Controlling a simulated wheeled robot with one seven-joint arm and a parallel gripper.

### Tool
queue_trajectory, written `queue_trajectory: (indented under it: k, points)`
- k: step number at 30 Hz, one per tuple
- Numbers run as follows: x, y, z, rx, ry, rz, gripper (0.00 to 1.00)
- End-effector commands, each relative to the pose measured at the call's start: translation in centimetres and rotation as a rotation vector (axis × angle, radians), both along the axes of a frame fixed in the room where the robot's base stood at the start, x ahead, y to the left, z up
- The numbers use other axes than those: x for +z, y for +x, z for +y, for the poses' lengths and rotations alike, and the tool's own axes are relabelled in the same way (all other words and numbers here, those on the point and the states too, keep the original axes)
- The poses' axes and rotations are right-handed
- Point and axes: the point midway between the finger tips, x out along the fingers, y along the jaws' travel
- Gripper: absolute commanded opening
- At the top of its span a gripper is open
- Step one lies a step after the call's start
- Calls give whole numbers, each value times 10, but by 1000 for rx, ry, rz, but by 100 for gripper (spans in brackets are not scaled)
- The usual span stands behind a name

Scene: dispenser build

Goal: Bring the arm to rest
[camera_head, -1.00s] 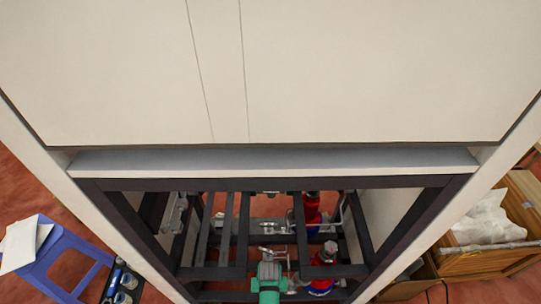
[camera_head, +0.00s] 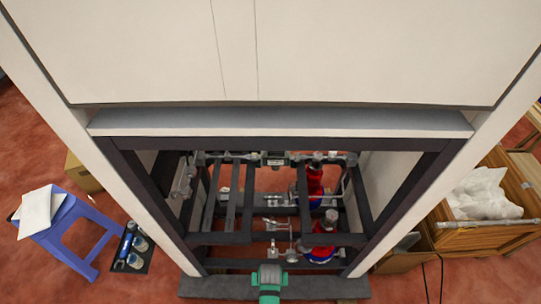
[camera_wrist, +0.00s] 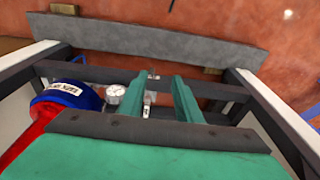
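My gripper (camera_wrist: 160,88) shows in the wrist view with its two green fingers apart. I see nothing held between them; a small metal fitting shows in the gap, beyond the fingers. A green and grey part of my arm shows at the bottom middle of the head view, in front of the dispenser's lower opening. The white dispenser cabinet (camera_head: 350,50) fills the top of the head view. Its dark inner frame (camera_head: 225,239) holds pipes and two red parts with blue bases. In the wrist view, a red and blue part (camera_wrist: 68,96) and a round gauge (camera_wrist: 115,94) lie left of the fingers.
A blue stool (camera_head: 62,229) with white sheets stands on the left, beside a dark tray (camera_head: 143,265) with bottles. A wooden crate (camera_head: 480,238) with white wrapping stands on the right. A grey sill (camera_head: 225,287) crosses the cabinet's foot. Reddish floor is bare between them.

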Motion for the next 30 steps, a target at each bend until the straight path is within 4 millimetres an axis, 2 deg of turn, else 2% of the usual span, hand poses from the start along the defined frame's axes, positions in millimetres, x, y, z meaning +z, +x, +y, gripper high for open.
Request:
queue_trajectory:
  k: [7, 14, 17, 23, 30]
  points:
    - [9, -38, 13, -3, 9, -162, 31]
    - [52, -79, 17, -16, 11, -386, 31]
    - [79, -96, 15, -22, 10, -483, 31]
    - [148, -129, 10, -29, 4, -676, 31]
    - [254, -164, 2, -27, -6, -908, 31]
